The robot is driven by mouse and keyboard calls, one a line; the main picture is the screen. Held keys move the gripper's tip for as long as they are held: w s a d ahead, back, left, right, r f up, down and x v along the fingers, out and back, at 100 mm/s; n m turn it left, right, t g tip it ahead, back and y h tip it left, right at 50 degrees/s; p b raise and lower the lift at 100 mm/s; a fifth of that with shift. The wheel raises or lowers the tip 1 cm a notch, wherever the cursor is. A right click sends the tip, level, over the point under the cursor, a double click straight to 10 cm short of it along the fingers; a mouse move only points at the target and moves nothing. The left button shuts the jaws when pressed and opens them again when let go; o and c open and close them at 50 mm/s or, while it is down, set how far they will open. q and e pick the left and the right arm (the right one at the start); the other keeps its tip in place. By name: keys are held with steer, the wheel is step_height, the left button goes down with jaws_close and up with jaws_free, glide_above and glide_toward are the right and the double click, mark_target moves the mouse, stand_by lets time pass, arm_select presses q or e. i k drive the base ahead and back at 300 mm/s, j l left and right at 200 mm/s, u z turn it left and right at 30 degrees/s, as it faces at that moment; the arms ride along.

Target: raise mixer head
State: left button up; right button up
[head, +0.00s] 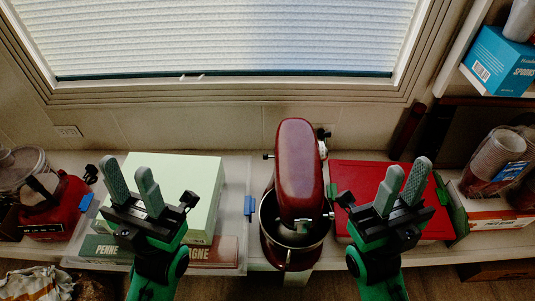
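A dark red stand mixer (300,160) stands on the counter in the middle of the head view. Its head is down over a metal bowl (292,245), with the rounded end near the window. My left gripper (132,181) is open and empty, left of the mixer, in front of a pale green box. My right gripper (404,180) is open and empty, right of the mixer, in front of a red box. Neither gripper touches the mixer.
The pale green box (185,172) and red box (350,178) flank the mixer. A red appliance (55,208) stands far left. Stacked cups (495,155) and a blue box (498,60) are at right. A window with a blind (230,35) is behind the counter (232,180).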

mark_target(299, 186)
steer(key=k+l, duration=0.3)
steer(key=l, duration=0.2)
steer(key=k+l, duration=0.3)
steer(key=l, duration=0.2)
steer(key=k+l, duration=0.3)
steer(key=l, duration=0.15)
steer(key=l+u, duration=0.05)
